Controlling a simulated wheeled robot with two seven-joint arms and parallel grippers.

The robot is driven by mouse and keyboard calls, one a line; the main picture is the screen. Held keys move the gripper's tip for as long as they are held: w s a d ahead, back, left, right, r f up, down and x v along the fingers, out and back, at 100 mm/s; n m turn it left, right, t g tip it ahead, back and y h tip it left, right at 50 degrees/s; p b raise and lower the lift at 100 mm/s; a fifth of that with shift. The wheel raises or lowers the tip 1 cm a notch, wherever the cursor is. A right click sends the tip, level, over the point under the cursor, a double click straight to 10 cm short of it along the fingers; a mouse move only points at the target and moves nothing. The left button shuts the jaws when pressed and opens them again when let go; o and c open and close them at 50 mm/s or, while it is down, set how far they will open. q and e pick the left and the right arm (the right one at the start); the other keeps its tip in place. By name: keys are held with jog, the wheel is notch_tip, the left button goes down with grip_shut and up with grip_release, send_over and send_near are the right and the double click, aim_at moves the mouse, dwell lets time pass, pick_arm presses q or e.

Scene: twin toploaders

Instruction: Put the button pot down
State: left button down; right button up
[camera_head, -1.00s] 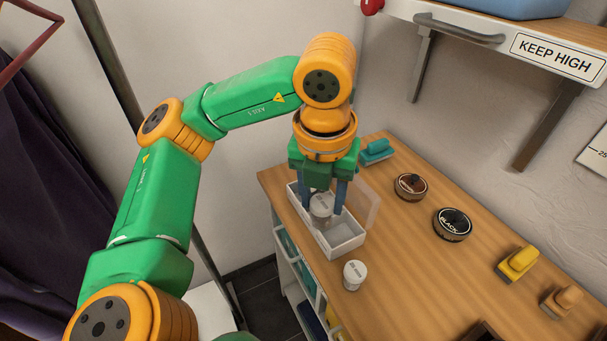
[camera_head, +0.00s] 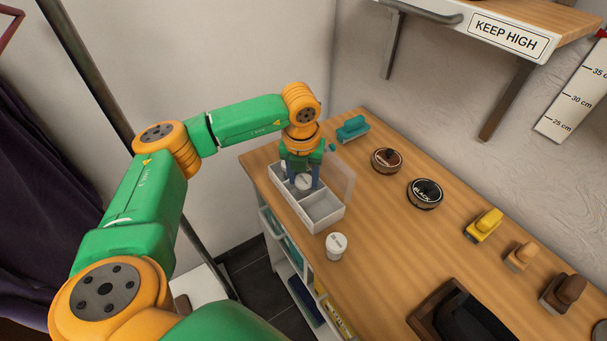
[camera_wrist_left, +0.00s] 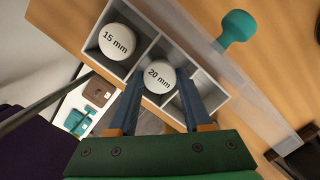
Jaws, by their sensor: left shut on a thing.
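My left gripper (camera_head: 302,184) is shut on a white round button pot (camera_head: 304,180). In the left wrist view the lid of this pot (camera_wrist_left: 159,76) reads "20 mm". The gripper holds it upright in or just over the middle compartment of a white divided box (camera_head: 325,224); I cannot tell if it touches the floor. A "15 mm" pot (camera_wrist_left: 117,41) sits in the neighbouring compartment. The compartment on the other side (camera_wrist_left: 210,92) looks empty. Another white pot (camera_head: 336,245) stands on the table outside the box. My right gripper is not in view.
The box's clear lid (camera_head: 341,175) stands open along its far side. A shelf (camera_head: 505,32) hangs above at the right.

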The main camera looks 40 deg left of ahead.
aim_at(303, 187)
pick_arm(q)
jog(key=c, duration=0.6)
grip_release()
jog(key=shift+f, duration=0.1)
jog(key=shift+d, duration=0.1)
notch_tip(303, 187, up, 12)
jog(key=s+b, duration=0.1)
jog(key=shift+s+d, duration=0.35)
